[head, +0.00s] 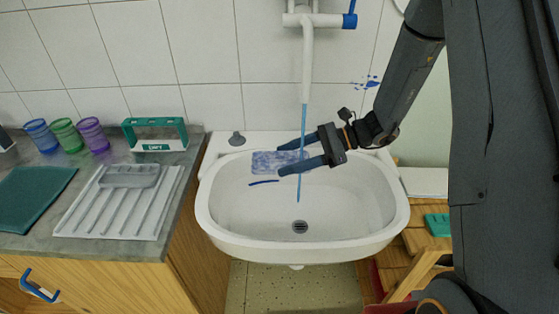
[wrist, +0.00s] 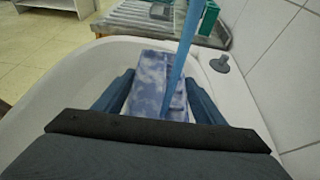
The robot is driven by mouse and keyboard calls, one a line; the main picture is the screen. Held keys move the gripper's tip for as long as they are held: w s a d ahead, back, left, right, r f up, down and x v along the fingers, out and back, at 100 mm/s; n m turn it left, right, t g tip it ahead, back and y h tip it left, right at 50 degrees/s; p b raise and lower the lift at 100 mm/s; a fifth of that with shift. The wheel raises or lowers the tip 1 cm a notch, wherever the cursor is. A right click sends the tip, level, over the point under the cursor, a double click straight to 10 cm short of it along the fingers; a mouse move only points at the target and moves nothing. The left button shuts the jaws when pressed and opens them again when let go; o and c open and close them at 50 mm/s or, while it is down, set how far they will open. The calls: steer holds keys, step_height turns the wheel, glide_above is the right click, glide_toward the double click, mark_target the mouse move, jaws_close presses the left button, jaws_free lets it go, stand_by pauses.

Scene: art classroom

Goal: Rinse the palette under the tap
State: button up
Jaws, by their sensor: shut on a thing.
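The palette (head: 265,163) is a flat rectangular thing, mottled blue and white. My gripper (head: 283,160) is shut on it and holds it over the back of the white sink basin (head: 230,222). In the wrist view the palette (wrist: 148,82) lies between my two fingers, which partly hide its sides. The white tap (head: 307,55) hangs above with its blue handle (head: 350,20). A blue stream of water (head: 304,125) runs down from it, and in the wrist view the stream (wrist: 183,45) meets the palette's right part.
A dark plug (head: 237,139) sits on the sink's back rim. The front of the basin is clear around the drain (head: 300,227).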

stand_by(0.4)
steer(key=shift+w+a, duration=0.25)
steer(key=shift+w, duration=0.2)
steer(key=shift+s+d, duration=0.1)
steer(key=shift+s, duration=0.1)
steer(key=shift+s+d+p, duration=0.25)
steer(key=shift+s+p, duration=0.05)
steer(key=shift+s, duration=0.05)
steer(key=shift+a, duration=0.1)
steer(key=s+a+p, duration=0.1)
steer(key=s+a, duration=0.3)
steer(key=a, duration=0.2)
steer(key=shift+s+a+p, duration=0.15)
steer(key=shift+a+p, duration=0.15)
stand_by(0.5)
stand_by(1.2)
steer(key=s+a+r+p, duration=0.2)
steer(key=a+r+p, duration=0.1)
steer(key=a+r, duration=0.1)
steer(key=shift+s, duration=0.3)
